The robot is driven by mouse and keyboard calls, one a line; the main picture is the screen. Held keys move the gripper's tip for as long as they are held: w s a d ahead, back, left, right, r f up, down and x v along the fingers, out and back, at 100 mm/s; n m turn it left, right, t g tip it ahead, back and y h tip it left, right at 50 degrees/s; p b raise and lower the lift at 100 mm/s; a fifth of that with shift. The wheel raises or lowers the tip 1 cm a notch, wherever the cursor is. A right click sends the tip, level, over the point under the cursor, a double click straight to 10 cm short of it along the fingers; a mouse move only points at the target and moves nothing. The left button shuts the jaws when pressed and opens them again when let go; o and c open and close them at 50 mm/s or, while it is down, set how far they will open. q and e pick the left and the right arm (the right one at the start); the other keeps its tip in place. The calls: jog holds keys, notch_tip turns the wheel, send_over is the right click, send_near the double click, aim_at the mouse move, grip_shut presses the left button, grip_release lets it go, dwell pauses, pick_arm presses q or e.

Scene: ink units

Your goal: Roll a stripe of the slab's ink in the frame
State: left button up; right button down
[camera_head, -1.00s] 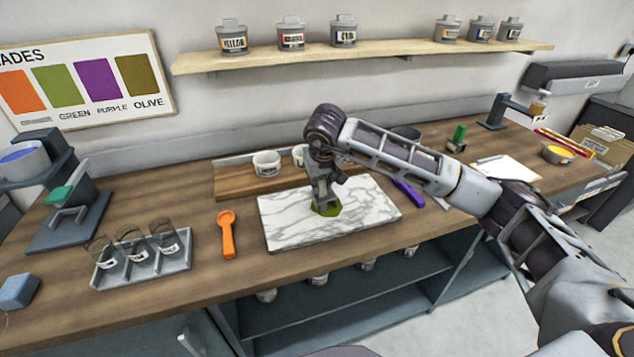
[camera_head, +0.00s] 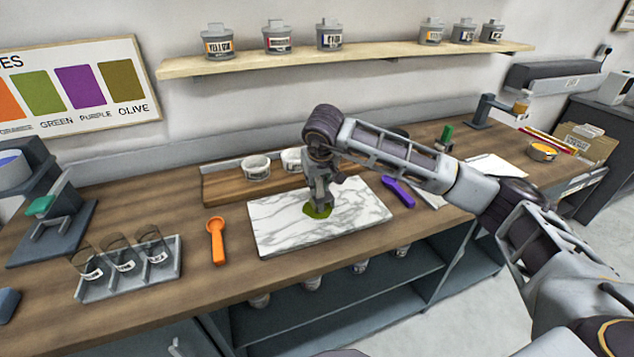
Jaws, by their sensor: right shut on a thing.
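The white marbled slab (camera_head: 285,225) lies on the wooden bench, with a small olive-green ink patch (camera_head: 315,212) near its middle. My right gripper (camera_head: 319,203) points down at the patch, close above or touching it. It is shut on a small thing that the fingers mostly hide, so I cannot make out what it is. A white sheet (camera_head: 497,169) lies on the bench to the right, partly behind my right arm. I cannot make out a stripe or a frame on it. My left gripper is out of view.
A purple-handled tool (camera_head: 398,192) lies right of the slab, an orange scoop (camera_head: 216,240) left of it. A rack of glasses (camera_head: 128,281) stands at left. White cups (camera_head: 257,168) stand on a wooden board behind the slab. A wall shelf (camera_head: 365,53) holds several tins.

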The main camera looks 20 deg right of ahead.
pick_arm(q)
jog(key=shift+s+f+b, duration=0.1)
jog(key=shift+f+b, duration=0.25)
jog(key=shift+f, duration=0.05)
pick_arm(e)
jog(key=shift+d, duration=1.75)
jog(key=shift+a, duration=0.15)
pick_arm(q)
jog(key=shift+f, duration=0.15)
pick_arm(e)
jog(key=shift+a+f, duration=0.1)
jog(key=shift+a, duration=1.55)
jog(key=shift+s+a, duration=0.1)
jog(key=shift+a, duration=0.85)
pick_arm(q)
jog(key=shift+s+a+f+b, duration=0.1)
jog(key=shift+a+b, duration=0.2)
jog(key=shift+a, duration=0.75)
pick_arm(e)
jog(key=shift+a, duration=0.8)
